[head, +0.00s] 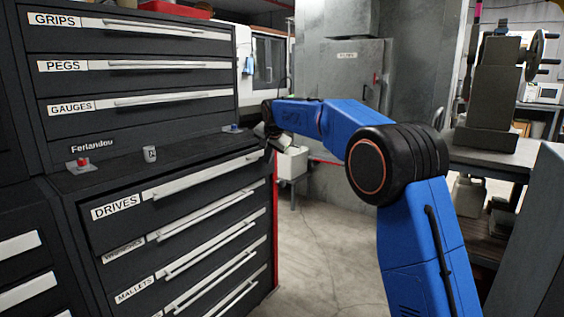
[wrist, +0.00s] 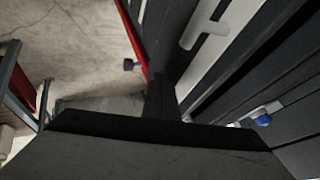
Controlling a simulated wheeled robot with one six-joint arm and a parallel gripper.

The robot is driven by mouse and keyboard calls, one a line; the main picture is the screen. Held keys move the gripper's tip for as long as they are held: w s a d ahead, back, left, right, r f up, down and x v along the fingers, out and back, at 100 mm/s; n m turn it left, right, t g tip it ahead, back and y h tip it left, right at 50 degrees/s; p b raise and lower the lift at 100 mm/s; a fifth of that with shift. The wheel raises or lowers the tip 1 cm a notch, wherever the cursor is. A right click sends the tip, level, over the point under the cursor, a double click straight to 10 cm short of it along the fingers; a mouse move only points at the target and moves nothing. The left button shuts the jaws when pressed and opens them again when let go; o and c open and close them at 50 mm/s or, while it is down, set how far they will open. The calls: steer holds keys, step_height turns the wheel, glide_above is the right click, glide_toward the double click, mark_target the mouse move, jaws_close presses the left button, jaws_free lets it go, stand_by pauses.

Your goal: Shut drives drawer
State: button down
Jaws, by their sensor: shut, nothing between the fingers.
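The drives drawer (head: 115,207) is the top drawer of the lower black cabinet in the head view, with a white label and a long pale handle. Its front appears to stand out slightly over the drawer below, whose label is shaded; the exact gap is hard to tell. My gripper (head: 268,138) is at the drawer's far right end, near the cabinet corner. In the wrist view, my gripper (wrist: 160,92) is shut and empty, pointing along dark cabinet fronts. I cannot tell whether it touches the drawer.
The upper drawers (head: 130,65) look closed. A white bin (head: 291,162) stands behind my gripper. The floor (head: 320,240) right of the cabinet is clear.

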mark_target(263, 156)
steer(key=shift+w+a, duration=0.95)
steer(key=shift+a, duration=0.25)
steer(key=shift+w+a+r, duration=0.1)
steer(key=shift+a, duration=0.1)
